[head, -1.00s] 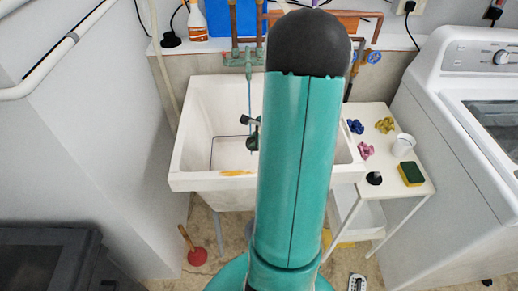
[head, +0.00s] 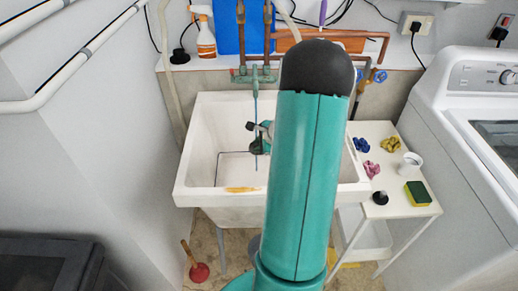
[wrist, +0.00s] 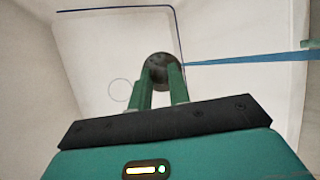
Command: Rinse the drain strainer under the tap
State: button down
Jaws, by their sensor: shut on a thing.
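The drain strainer (wrist: 158,66) is a dark, round disc with small holes. My gripper (wrist: 160,78) is shut on it with green fingers and holds it inside the white sink (head: 190,170). The green tap (head: 255,76) at the back is running. Its thin blue water stream (head: 256,106) falls past my gripper (head: 260,140) and shows below it. In the wrist view the stream (wrist: 245,60) reaches the strainer's right edge. I cannot tell whether it wets the strainer. My arm hides the sink's right part.
A white side table (head: 408,209) right of the sink holds a sponge (head: 417,194), a white cup (head: 411,165) and coloured bundles. A washing machine (head: 440,180) stands at the right. A plunger (head: 199,271) is on the floor. An orange spray bottle (head: 205,40) is on the ledge.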

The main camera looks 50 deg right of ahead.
jog(key=w+d+f, duration=0.1)
jog(key=w+d, duration=0.4)
jog(key=shift+w+d+f, duration=0.3)
dwell(0.6)
jog(key=shift+s+d, duration=0.1)
jog(key=shift+s+d, duration=0.3)
dwell(0.4)
jog(key=shift+w+a, duration=0.4)
dwell(0.3)
jog(key=shift+s+d, duration=0.4)
